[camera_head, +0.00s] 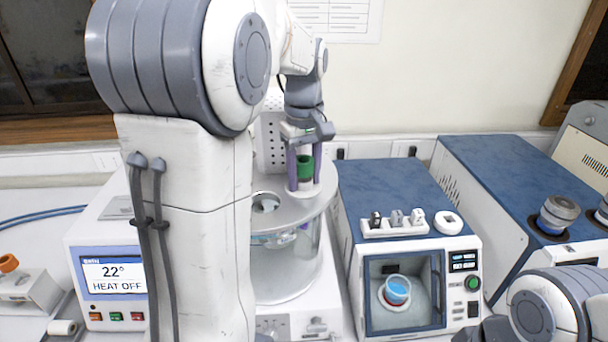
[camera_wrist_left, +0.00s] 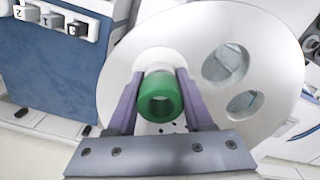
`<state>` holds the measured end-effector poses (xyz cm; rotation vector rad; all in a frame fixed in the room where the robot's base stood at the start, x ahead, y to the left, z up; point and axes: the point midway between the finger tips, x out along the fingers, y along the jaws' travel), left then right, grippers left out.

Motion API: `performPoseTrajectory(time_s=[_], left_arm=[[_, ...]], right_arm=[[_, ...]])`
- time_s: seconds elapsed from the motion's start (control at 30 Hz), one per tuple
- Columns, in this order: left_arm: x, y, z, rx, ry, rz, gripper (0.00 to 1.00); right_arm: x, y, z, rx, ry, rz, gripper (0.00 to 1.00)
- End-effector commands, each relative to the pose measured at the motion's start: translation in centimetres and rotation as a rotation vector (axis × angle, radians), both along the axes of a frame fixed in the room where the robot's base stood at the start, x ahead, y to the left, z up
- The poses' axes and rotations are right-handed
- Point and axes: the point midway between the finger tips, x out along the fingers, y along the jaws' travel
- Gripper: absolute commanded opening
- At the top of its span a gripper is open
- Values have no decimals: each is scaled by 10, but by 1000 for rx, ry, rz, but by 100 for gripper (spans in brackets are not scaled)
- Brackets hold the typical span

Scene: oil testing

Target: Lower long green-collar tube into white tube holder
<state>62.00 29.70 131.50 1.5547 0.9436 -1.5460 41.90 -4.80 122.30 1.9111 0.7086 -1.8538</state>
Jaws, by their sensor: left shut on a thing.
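The tube's green collar (camera_head: 305,167) is between the purple fingers of my left gripper (camera_head: 304,172), which is shut on it above the round grey lid. In the left wrist view, the green collar (camera_wrist_left: 160,97) shows from above with its open top, between the two fingers (camera_wrist_left: 158,100). A white round piece (camera_wrist_left: 154,58) on the lid shows just behind the collar; it may be the white tube holder. The tube's lower part is hidden, so I cannot tell how deep it sits. My right gripper is not seen; only part of that arm shows at bottom right.
The round lid (camera_head: 273,219) tops a clear glass vessel (camera_head: 285,270) and has open holes (camera_wrist_left: 225,63). A blue-topped device (camera_head: 385,185) with a window stands close to its right. A heater display (camera_head: 113,275) is at left. My left arm hides much of the middle.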

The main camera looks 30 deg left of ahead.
Motion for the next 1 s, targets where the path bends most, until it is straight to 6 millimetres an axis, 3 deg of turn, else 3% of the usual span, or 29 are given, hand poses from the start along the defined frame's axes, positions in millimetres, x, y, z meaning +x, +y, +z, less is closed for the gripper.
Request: performPoseTrajectory(time_s=[1.0], left_arm=[[-4,-1,-6,-5,17,0,0]], right_arm=[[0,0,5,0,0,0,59]])
